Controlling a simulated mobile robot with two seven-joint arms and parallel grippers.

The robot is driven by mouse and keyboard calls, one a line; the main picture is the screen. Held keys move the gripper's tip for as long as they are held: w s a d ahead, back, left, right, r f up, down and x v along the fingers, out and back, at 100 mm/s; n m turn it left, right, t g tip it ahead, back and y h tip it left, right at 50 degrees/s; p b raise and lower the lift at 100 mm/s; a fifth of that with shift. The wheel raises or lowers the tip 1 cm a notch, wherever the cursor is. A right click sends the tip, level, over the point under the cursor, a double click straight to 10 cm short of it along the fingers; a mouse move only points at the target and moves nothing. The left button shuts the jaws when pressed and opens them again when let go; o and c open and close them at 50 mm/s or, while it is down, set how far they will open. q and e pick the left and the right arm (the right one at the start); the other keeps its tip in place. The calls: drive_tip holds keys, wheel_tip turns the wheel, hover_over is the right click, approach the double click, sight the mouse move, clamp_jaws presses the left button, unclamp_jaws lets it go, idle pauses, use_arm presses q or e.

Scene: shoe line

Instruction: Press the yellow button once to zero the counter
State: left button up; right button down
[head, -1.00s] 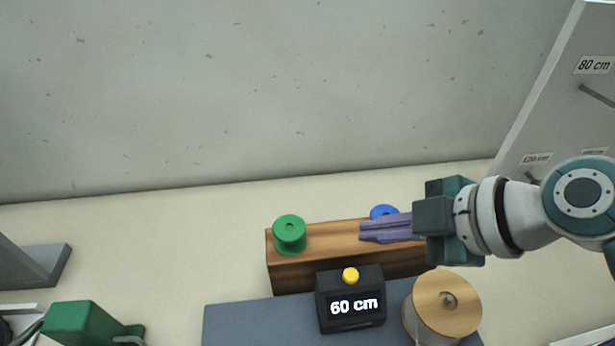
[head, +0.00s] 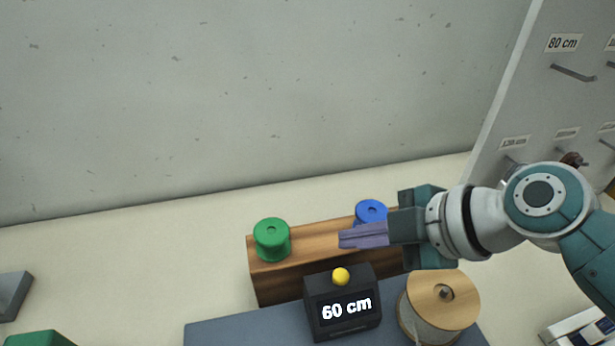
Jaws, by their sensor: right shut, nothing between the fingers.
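A black counter box (head: 325,328) shows "60 cm" on its front display. The yellow button (head: 341,276) sits on its top and looks raised. My right gripper (head: 342,240) comes in from the right with its purple fingers shut and empty. In the picture its fingertips are just above the yellow button and apart from it, in front of the wooden block; their exact height over the button I cannot tell. My left gripper is not in view.
A wooden spool (head: 428,290) stands right of the counter on the grey-blue mat (head: 240,333).

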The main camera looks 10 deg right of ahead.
sight(341, 276)
wheel_tip(341, 276, down, 6)
drive_tip(key=b, duration=0.4)
drive_tip(key=shift+r, duration=0.2)
drive_tip(key=shift+r, duration=0.1)
idle(0.3)
idle(0.9)
drive_tip(key=shift+f+b, duration=0.45)
drive_tip(key=shift+b, duration=0.1)
